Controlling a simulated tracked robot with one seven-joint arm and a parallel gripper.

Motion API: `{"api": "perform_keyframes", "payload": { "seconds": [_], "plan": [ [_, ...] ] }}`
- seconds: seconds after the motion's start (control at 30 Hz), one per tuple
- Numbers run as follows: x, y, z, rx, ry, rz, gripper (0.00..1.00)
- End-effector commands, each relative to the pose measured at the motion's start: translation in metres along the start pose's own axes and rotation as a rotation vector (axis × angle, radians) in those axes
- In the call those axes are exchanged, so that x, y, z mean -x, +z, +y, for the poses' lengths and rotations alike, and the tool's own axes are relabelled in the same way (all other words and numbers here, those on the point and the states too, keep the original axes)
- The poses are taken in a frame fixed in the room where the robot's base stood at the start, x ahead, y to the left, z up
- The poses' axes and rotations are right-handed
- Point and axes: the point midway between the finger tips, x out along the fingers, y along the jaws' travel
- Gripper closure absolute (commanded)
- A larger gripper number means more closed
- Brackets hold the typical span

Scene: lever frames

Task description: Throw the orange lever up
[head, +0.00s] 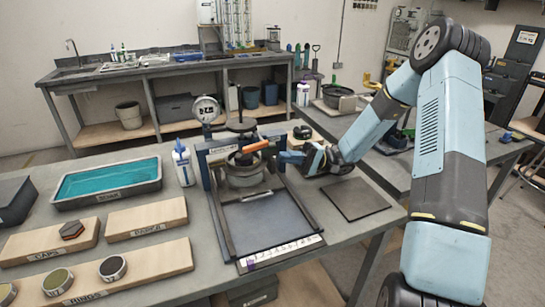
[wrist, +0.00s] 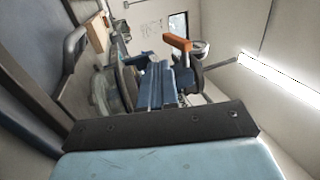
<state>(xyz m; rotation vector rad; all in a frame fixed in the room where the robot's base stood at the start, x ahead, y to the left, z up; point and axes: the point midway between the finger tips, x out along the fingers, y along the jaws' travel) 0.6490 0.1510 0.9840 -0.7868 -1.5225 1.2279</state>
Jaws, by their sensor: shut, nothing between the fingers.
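The orange lever (head: 255,146) is on a blue lever frame (head: 206,163) at the back of the table. Its handle lies nearly level in the head view, with the right end slightly higher. It also shows in the wrist view (wrist: 178,43), ahead of the wrist, above the middle of the picture. My gripper (head: 285,157) is shut and empty, just right of the frame and a little below the handle's right end. I cannot tell whether it touches the frame. The lever's pivot is not clear.
A round metal vessel (head: 245,173) sits in the frame under the lever. A gauge (head: 206,109) stands behind. A white-and-blue bottle (head: 182,163) and a teal-filled tray (head: 107,182) are to the left. A flat dark plate (head: 354,198) lies to the right.

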Motion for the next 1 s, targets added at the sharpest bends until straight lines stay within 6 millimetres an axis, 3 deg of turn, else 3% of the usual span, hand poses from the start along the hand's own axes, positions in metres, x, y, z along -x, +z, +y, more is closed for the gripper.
{"api": "perform_keyframes", "payload": {
  "seconds": [0.2,0.4,0.77,1.0],
  "plan": [
    [0.024,0.000,0.000,0.000,0.000,0.000,1.00],
    [0.029,0.001,0.001,-0.001,0.000,0.000,1.00],
    [0.027,0.002,-0.001,-0.006,0.017,-0.008,1.00],
    [0.009,0.022,-0.011,-0.059,0.181,-0.074,1.00]
  ]
}}
